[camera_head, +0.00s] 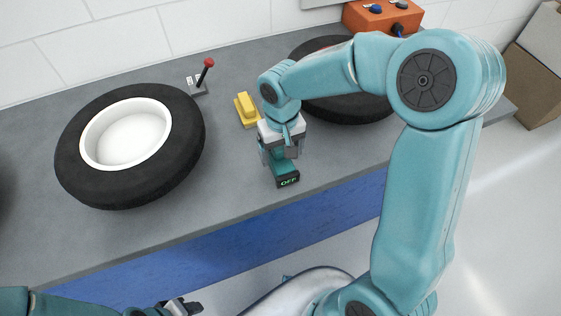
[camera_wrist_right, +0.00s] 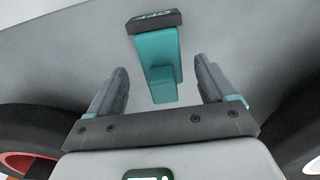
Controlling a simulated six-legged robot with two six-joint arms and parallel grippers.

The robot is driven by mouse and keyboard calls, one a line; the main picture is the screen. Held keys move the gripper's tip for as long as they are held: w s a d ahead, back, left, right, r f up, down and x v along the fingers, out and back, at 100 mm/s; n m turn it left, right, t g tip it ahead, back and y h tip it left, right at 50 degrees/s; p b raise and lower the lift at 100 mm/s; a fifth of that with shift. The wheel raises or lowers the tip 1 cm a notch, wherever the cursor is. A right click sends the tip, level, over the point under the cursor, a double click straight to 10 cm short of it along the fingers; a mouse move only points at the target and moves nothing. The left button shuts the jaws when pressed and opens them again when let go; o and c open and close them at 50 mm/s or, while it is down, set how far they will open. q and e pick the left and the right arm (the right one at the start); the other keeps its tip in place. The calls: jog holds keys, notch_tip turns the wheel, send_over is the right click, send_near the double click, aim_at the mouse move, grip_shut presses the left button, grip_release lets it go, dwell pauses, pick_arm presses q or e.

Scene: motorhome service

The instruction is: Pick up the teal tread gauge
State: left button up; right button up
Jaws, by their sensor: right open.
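The teal tread gauge (camera_head: 285,173) stands on the grey bench top near its front edge, with a dark end piece that shows "OFF" in green. My right gripper (camera_head: 280,153) is above and around its back part in the head view. In the right wrist view the gauge (camera_wrist_right: 160,68) lies between the two open fingers of my right gripper (camera_wrist_right: 161,88), with a gap on each side. My left gripper (camera_head: 184,307) is low at the bottom edge of the head view, away from the bench top; its finger opening is too small to tell.
A black tyre with a white rim (camera_head: 128,140) lies left on the bench (camera_head: 232,190). A yellow block (camera_head: 246,108) and a red-knobbed lever (camera_head: 204,76) stand behind the gauge. Another tyre (camera_head: 345,106) lies behind my right arm. An orange box (camera_head: 382,18) is at the back.

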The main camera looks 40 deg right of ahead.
aim_at(281, 159)
notch_tip(281, 159, down, 4)
jog(key=shift+w+f, duration=0.1)
jog(key=c, duration=1)
